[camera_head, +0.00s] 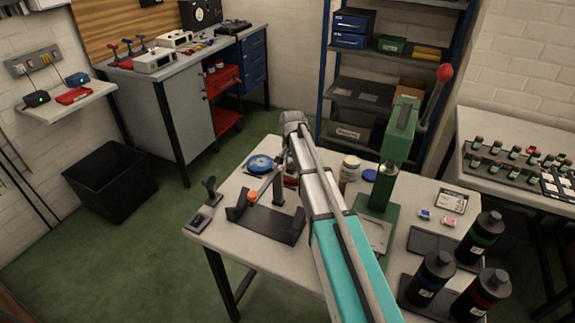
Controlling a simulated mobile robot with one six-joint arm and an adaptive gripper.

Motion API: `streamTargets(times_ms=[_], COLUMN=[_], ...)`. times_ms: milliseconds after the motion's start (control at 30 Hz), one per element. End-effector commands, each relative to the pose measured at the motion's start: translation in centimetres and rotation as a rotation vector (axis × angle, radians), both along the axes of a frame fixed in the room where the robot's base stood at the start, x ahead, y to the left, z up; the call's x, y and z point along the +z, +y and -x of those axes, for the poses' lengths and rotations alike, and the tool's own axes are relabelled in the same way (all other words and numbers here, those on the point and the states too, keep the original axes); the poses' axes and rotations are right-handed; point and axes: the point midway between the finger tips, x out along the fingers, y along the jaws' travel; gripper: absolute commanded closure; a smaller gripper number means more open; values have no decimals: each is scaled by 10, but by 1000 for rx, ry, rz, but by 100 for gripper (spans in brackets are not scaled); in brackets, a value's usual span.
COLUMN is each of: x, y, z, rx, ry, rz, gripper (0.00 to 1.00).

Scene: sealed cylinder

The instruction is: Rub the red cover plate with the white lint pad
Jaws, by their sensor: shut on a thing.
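My arm (349,258) reaches up from the bottom of the view over the workbench to a grey joint (293,120). It covers the middle of the bench, and my gripper and its fingers are hidden behind it. A small red patch (290,181) shows at the arm's left edge. It may be part of the red cover plate, but too little shows to be sure. I cannot make out the white lint pad anywhere.
The workbench (237,255) carries a dark fixture (265,225) with an orange-tipped tool, a blue disc (260,164), a white-lidded jar (350,168) and a green press (400,132) with a red-knobbed lever. Dark bottles (431,277) stand at the right front.

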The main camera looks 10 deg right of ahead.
Motion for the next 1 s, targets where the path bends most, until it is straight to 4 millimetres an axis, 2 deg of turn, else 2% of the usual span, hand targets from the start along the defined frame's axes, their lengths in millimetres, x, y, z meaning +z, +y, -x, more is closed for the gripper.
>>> streamTargets(times_ms=[633, 1000], x=[-1, 0], y=[-10, -28], z=[8, 20], rx=[-2, -2], ry=[4, 3], rz=[6, 5], gripper=[96, 97])
